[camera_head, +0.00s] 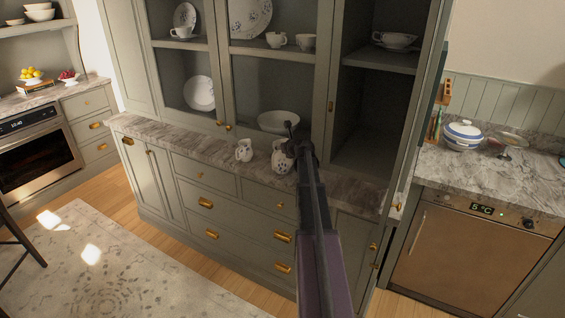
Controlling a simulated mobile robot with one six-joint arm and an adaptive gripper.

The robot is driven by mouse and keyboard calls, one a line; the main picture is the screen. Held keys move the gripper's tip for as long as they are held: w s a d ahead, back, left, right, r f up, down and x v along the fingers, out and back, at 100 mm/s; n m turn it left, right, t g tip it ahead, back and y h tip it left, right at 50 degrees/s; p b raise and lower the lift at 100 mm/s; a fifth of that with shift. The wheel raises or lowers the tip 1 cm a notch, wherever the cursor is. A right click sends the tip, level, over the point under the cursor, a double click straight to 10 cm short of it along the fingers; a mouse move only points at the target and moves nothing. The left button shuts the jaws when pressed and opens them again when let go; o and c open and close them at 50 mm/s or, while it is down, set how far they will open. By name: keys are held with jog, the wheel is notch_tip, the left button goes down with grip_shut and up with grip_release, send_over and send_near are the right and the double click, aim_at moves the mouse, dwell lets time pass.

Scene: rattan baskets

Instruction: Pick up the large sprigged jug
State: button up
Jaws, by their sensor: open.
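The large sprigged jug (280,160), white with dark sprigs, stands upright on the marble counter (345,188) of the green dresser. A smaller jug (244,151) with a similar pattern stands to its left. My gripper (290,127) is dark and small in the view, just above the large jug's upper right side. Its jaws are open and hold nothing. My arm covers part of the large jug's right side, and I cannot tell whether the gripper touches it.
A white bowl (279,121) sits behind the large jug. Glazed cabinet doors rise behind the counter, with plates and cups inside. An open dark compartment (366,125) is to the right. The counter left of the small jug is clear.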

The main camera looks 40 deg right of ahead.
jog(key=shift+b+x, duration=0.75)
jog(key=shift+x, duration=1.45)
jog(key=shift+c, duration=0.2)
grip_shut()
